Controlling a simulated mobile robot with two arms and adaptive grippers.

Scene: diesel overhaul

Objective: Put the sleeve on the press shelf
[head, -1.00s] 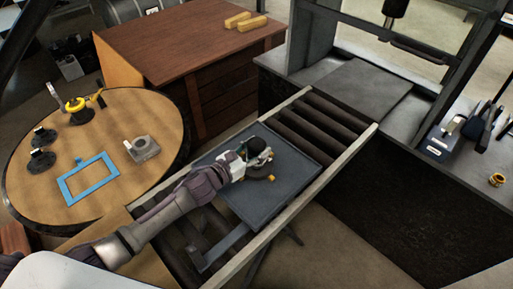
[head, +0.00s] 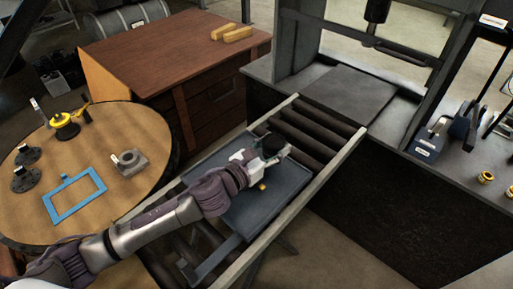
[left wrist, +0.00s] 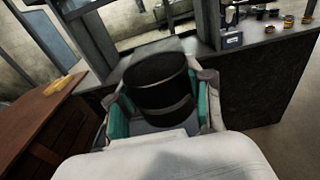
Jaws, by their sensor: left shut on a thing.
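The sleeve (left wrist: 158,80) is a dark cylinder that stands up between the teal-lined fingers of my left gripper (left wrist: 160,112) in the left wrist view. My right gripper is not in view.
The tray lies on a roller conveyor (head: 318,128) leading to the press bench. A small yellow piece (head: 262,186) is on the tray. A press frame post (head: 440,80) and a blue-grey device (head: 432,137) stand right of the plate. The round table (head: 90,150) holds several parts.

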